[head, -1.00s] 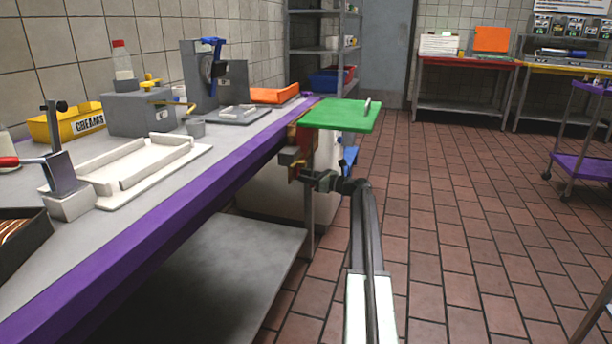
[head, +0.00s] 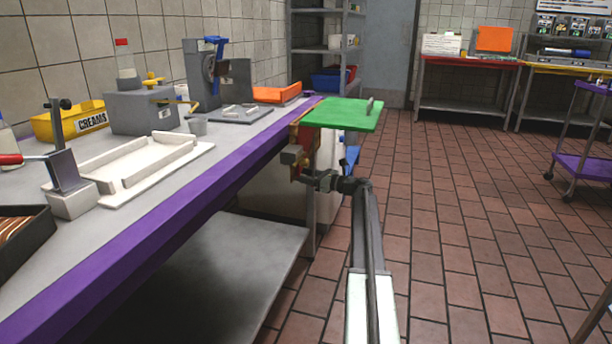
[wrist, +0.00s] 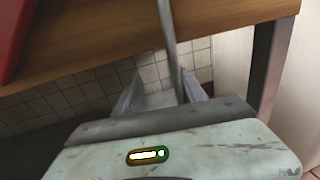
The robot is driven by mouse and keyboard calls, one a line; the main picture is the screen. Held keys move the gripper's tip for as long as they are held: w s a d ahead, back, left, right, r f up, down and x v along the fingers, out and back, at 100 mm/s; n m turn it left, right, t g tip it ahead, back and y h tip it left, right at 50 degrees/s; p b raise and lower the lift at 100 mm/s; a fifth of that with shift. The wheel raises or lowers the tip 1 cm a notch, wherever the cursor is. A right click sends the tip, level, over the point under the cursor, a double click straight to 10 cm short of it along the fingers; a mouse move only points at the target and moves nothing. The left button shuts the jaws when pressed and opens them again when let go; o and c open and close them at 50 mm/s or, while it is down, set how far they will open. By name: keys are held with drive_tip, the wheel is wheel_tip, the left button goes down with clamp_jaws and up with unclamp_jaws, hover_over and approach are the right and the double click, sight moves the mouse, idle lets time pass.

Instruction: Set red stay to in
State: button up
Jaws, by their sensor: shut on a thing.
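A red piece (head: 296,172), likely the red stay, shows at the bench end below the green flap (head: 345,114). The flap lies level with the bench top. Part of the red piece is hidden by a brown block (head: 292,155) and my gripper (head: 308,177). In the wrist view, a red surface (wrist: 12,35) fills the upper left corner beside a wooden board (wrist: 100,45). There my gripper (wrist: 163,95) is shut on a thin grey bar (wrist: 170,40) rising between its fingers. I cannot tell whether this bar joins the red piece.
The purple-edged bench (head: 190,205) runs along the left, with a lower shelf (head: 240,265). A white bin (head: 270,190) stands under its far end. A purple cart (head: 585,165) stands at the far right.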

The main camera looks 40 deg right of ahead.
drive_tip(key=shift+a, duration=0.2)
drive_tip(key=v, duration=0.7)
drive_tip(key=shift+s+d, duration=0.25)
drive_tip(key=shift+s, duration=0.15)
drive_tip(key=s+d, duration=0.5)
drive_tip(key=s, duration=0.2)
drive_tip(key=shift+d, duration=0.4)
drive_tip(key=shift+c, duration=0.2)
